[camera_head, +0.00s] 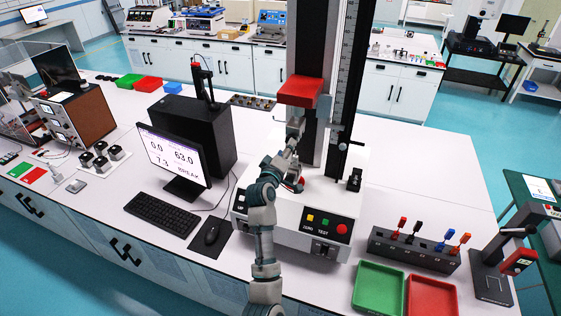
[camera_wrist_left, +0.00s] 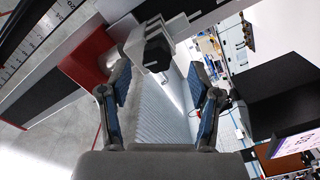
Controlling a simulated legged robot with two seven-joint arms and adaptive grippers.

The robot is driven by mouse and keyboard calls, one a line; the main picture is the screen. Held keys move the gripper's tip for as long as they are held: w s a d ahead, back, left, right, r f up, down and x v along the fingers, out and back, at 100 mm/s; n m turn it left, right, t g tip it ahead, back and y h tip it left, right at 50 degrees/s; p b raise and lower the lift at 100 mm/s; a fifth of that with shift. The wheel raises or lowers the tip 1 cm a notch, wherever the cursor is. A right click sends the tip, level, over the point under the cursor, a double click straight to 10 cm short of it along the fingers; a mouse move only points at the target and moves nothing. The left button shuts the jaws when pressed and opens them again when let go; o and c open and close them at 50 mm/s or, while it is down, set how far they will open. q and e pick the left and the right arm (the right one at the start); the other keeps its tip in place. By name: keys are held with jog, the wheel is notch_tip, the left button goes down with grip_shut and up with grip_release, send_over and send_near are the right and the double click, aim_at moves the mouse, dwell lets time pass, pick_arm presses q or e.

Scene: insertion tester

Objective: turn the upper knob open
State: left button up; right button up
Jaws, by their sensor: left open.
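The tester's red crosshead block (camera_head: 299,92) sits on the tall dark column, with a grey clamp below it partly hidden by my arm. In the left wrist view a black faceted knob (camera_wrist_left: 157,53) sticks out from a pale grey clamp body (camera_wrist_left: 152,22); it appears to be the upper knob. My left gripper (camera_head: 293,141) is just below the crosshead. In the wrist view its blue-padded fingers (camera_wrist_left: 166,92) are spread apart and empty, with the knob just beyond and between the tips. I cannot tell whether they touch it.
The tester's base has a button panel (camera_head: 324,222). A black side knob (camera_head: 342,146) is right of the column. A tool rack (camera_head: 414,250), green tray (camera_head: 379,287) and red tray (camera_head: 431,296) are right.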

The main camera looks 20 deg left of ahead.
pick_arm(q)
jog(key=s, duration=0.7)
jog(key=shift+s, duration=0.4)
jog(key=shift+f, duration=0.1)
jog(key=s+m+b, duration=0.4)
jog(key=s+m, duration=0.2)
jog(key=m, duration=0.5)
jog(key=w+p, duration=0.4)
jog(key=w, duration=1.3)
jog(key=shift+w+r, duration=0.2)
jog(key=shift+w, duration=0.15)
